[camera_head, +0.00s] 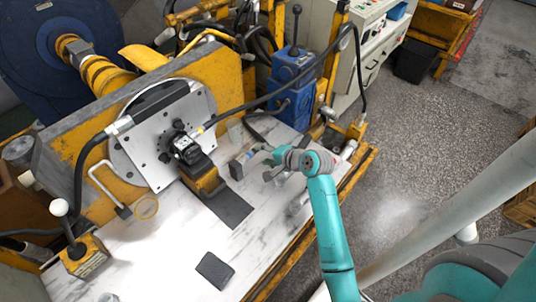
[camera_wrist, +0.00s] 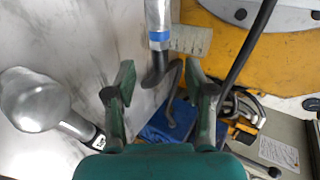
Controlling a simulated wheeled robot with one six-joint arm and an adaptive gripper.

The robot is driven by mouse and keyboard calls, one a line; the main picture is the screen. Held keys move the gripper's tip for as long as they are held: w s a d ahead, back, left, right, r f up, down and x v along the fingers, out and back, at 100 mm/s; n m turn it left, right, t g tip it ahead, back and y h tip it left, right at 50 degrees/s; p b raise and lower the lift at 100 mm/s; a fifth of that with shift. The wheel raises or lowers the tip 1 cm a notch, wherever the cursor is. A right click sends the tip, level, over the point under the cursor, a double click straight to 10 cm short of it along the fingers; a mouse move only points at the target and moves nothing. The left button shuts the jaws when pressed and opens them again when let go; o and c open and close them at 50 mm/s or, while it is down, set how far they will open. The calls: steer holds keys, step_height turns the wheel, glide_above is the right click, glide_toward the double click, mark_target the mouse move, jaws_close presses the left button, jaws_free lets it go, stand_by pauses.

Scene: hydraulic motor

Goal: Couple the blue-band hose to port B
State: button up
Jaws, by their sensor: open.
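The blue-band hose shows in the wrist view as a silver end fitting with a blue band (camera_wrist: 159,36) and a black hose curving below it. My gripper (camera_wrist: 160,72) is open, its two fingers on either side of the hose's line, with no visible grip on it. In the head view my gripper (camera_head: 268,163) is low over the right part of the bench, by the small blue band (camera_head: 251,155). The motor (camera_head: 187,150) sits left of it on the plate. A yellow-band hose end (camera_head: 199,130) meets the motor. I cannot make out port B's label.
A silver rounded part (camera_wrist: 35,98) lies left of my fingers in the wrist view. The blue valve block (camera_head: 291,72) with a lever stands behind the bench. A dark flat pad (camera_head: 215,269) lies at the front. Much of the white benchtop (camera_head: 160,255) is clear.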

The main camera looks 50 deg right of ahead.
mark_target(255, 153)
steer(key=shift+x, duration=3.35)
jaws_close()
